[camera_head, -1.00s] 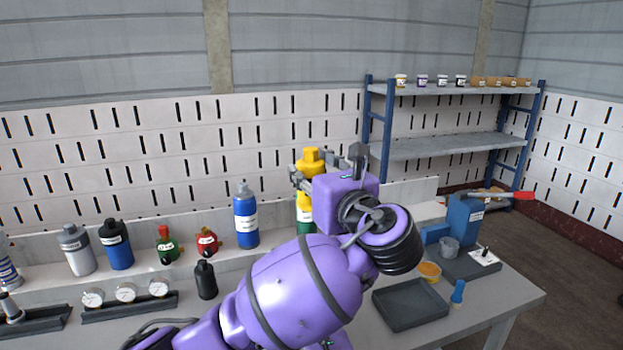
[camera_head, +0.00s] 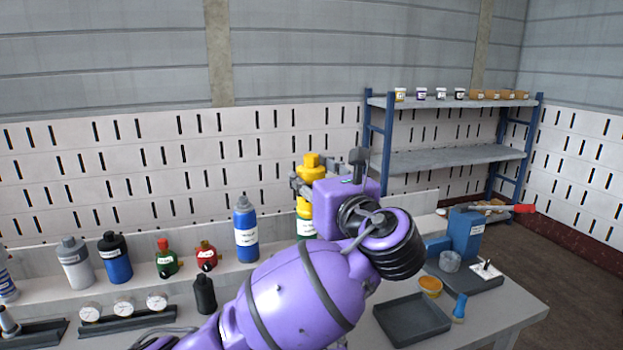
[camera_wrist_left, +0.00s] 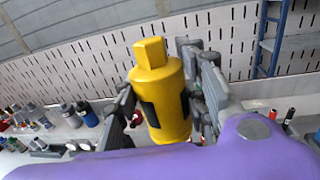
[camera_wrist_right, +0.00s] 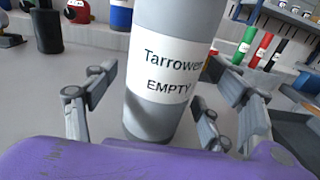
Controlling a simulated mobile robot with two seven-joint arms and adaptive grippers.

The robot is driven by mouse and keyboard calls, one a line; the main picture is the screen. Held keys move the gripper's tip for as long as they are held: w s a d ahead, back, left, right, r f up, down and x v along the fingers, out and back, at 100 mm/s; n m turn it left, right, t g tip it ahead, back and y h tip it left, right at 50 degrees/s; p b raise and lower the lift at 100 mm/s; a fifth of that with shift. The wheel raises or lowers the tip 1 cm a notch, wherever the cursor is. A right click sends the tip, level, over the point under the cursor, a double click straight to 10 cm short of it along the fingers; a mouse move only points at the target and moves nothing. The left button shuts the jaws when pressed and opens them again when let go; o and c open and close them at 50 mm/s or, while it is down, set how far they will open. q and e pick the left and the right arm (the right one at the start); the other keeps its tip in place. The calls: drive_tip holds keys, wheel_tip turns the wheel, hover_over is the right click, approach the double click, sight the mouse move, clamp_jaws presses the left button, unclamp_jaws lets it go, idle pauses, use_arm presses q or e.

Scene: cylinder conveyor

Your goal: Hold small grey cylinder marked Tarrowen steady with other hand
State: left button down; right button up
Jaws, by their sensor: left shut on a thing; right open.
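The grey cylinder marked Tarrowen EMPTY (camera_wrist_right: 165,60) stands upright in the right wrist view, its top cut off by the frame. My right gripper (camera_wrist_right: 155,95) is open, with its fingers on either side of the cylinder; I see gaps between fingers and cylinder. The right gripper and this cylinder do not show in the head view. My left gripper (camera_wrist_left: 168,105) is shut on a yellow cylinder (camera_wrist_left: 160,90) with a square top. In the head view this yellow cylinder (camera_head: 311,168) is held up, partly hidden behind my left gripper and arm.
On the back ledge stand a blue bottle (camera_head: 246,232), a green bottle (camera_head: 165,262) and a red one (camera_head: 206,256). A black bottle (camera_head: 204,294) and several gauges (camera_head: 123,304) are in front. An empty dark tray (camera_head: 411,318) lies right of my left arm.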

sight(312, 155)
drive_tip(key=v, duration=1)
drive_tip(key=shift+s+d, duration=0.1)
drive_tip(key=shift+s, duration=0.2)
use_arm(q)
drive_tip(key=shift+r, duration=0.1)
use_arm(e)
drive_tip(key=shift+s+d+r, duration=0.1)
drive_tip(key=shift+s, duration=0.4)
use_arm(q)
drive_tip(key=shift+r+p, duration=2.5)
drive_tip(key=shift+p, duration=0.1)
drive_tip(key=shift+f, duration=0.1)
use_arm(e)
wheel_tip(312, 155, up, 11)
drive_tip(key=w+t, duration=0.1)
drive_tip(key=w, duration=0.1)
